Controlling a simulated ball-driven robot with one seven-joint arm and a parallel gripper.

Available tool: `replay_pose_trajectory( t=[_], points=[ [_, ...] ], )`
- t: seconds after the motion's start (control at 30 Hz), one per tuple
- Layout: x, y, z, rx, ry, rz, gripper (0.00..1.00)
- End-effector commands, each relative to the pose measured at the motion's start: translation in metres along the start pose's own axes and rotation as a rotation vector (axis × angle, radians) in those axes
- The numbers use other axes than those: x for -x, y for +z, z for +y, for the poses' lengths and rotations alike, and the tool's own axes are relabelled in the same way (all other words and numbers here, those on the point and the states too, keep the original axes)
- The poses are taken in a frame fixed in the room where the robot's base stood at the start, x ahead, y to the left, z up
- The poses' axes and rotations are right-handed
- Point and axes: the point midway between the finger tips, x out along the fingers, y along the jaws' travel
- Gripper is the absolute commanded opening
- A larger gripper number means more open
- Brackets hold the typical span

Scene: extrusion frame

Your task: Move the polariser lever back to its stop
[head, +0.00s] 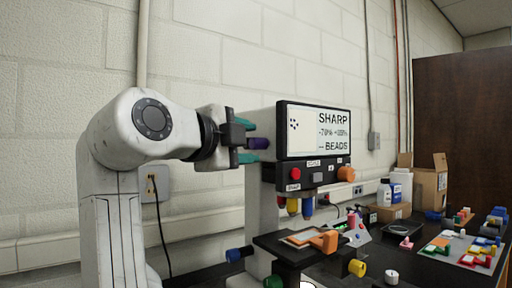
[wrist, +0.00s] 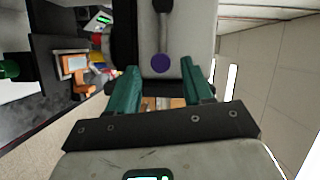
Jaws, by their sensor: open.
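The polariser lever (wrist: 163,32) is a short grey arm on the pale side of the microscope, ending in a round purple knob (wrist: 161,65). In the head view the purple knob (head: 259,143) sticks out left of the screen housing. My gripper (head: 250,142) is open, its teal fingers one above and one below the knob. In the wrist view my gripper (wrist: 160,68) has one finger on each side of the knob, with gaps showing. I cannot tell how deep the knob sits between the fingers. The lever's stop cannot be made out.
The microscope's screen (head: 316,131) reads SHARP and BEADS. Below are a red button (head: 295,174), an orange knob (head: 346,174) and coloured objectives (head: 293,206) above the stage (head: 285,243). A bench with boxes (head: 430,183), bottles and coloured parts lies right. A wall stands behind.

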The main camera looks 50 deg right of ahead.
Motion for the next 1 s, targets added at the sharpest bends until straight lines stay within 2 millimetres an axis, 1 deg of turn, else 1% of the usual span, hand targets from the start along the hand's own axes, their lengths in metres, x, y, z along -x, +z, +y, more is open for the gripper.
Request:
replay_pose_trajectory(
  t=[0.03,0.1,0.2,0.33,0.53,1.0],
  points=[
    [0.011,0.001,0.001,-0.001,-0.002,-0.003,0.51],
    [0.025,0.001,0.001,0.000,-0.001,-0.002,0.51],
    [0.040,0.000,0.001,0.000,0.001,-0.001,0.51],
    [0.055,0.000,0.001,0.000,0.000,0.000,0.51],
    [0.062,0.000,0.001,-0.001,0.002,0.002,0.51],
    [0.062,0.000,0.001,-0.001,0.001,0.002,0.51]
  ],
)
